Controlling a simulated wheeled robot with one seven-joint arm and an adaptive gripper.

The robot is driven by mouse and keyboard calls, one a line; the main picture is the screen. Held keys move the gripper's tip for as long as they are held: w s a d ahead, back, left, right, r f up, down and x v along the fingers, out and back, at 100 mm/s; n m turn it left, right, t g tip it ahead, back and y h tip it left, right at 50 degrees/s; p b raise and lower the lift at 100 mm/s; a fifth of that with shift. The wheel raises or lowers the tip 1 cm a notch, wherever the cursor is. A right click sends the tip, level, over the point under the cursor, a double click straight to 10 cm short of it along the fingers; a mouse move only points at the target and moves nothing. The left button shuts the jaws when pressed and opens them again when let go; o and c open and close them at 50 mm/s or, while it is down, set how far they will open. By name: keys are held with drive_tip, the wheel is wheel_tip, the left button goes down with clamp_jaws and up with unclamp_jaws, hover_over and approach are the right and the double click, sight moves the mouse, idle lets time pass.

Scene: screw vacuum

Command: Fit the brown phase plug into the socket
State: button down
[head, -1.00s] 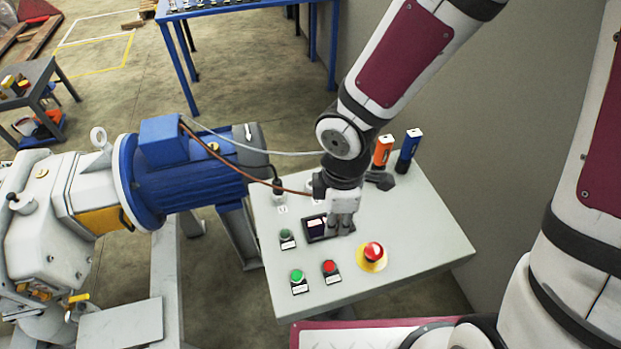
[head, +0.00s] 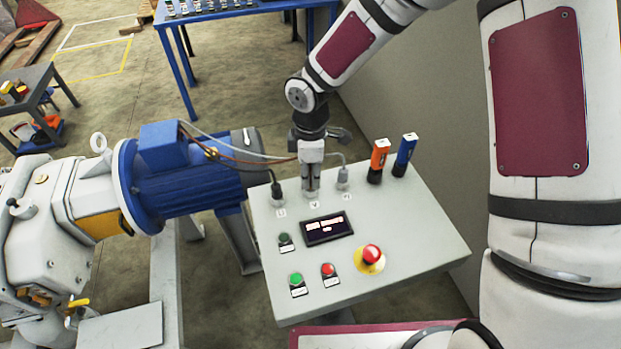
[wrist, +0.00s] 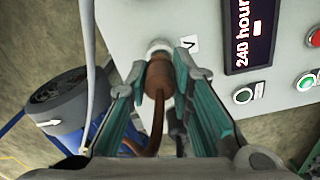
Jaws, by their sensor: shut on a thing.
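My gripper (head: 312,190) is shut on the brown phase plug (wrist: 158,74), pointing down over the middle position at the back of the grey control panel, behind the mark V. In the wrist view the plug sits between the teal fingers, with its brown cable (wrist: 157,125) trailing back. The plug's far end meets the pale round socket (wrist: 159,46), in line with it. I cannot tell how deep it sits. In the head view my gripper hides the plug and socket; the brown cable (head: 245,161) runs from the blue motor (head: 180,180).
A black plug (head: 277,191) stands left of my gripper and a grey plug (head: 343,178) right of it, both on the panel (head: 410,240). Orange (head: 379,160) and blue (head: 405,155) handheld tools stand farther right. A display (head: 327,228), buttons and red emergency stop (head: 371,256) lie in front.

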drive_tip(key=shift+f, duration=0.95)
drive_tip(key=shift+f, duration=0.15)
drive_tip(key=c, duration=1.4)
unclamp_jaws()
